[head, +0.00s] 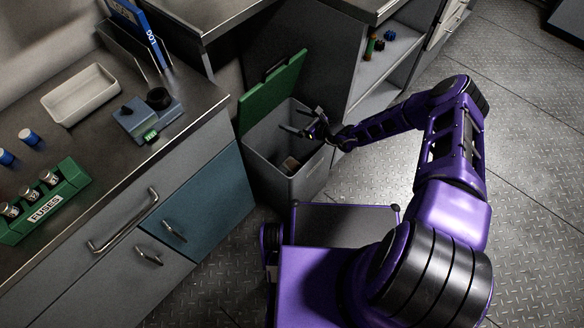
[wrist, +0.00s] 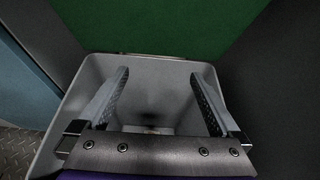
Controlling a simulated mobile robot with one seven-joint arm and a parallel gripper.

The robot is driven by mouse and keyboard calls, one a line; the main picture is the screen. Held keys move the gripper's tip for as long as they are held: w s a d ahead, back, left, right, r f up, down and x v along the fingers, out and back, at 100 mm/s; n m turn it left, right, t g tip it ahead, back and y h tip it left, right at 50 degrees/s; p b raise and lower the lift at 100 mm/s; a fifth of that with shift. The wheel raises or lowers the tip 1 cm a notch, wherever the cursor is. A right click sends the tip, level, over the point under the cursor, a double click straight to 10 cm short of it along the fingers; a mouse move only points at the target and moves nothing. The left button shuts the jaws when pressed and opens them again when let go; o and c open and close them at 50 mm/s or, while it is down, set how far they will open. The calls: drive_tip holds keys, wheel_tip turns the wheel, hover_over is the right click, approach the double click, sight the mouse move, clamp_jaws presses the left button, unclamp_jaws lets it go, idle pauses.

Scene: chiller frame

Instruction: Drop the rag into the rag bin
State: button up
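The rag bin (head: 262,160) is a grey open-topped box with its green lid (head: 272,92) swung up at the back. It stands on the floor between the counter and the shelf unit. My gripper (head: 299,120) is over the bin's opening. In the wrist view its two fingers (wrist: 158,76) are spread wide with nothing between them, and the bin's rim (wrist: 75,100) surrounds them. A small brownish thing (head: 290,164) lies inside the bin; it may be the rag, but it is too small to be sure. No other rag shows.
The left counter holds a white tray (head: 82,96), a grey device (head: 148,118), a green fuse rack (head: 42,203) and blue-capped items. The shelf unit (head: 368,62) stands close right of the bin. The metal floor (head: 535,150) to the right is clear.

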drive_tip(key=p+v, duration=0.3)
drive_tip(key=v, duration=1.4)
drive_tip(key=shift+d+r, duration=0.15)
drive_tip(key=shift+s, duration=0.1)
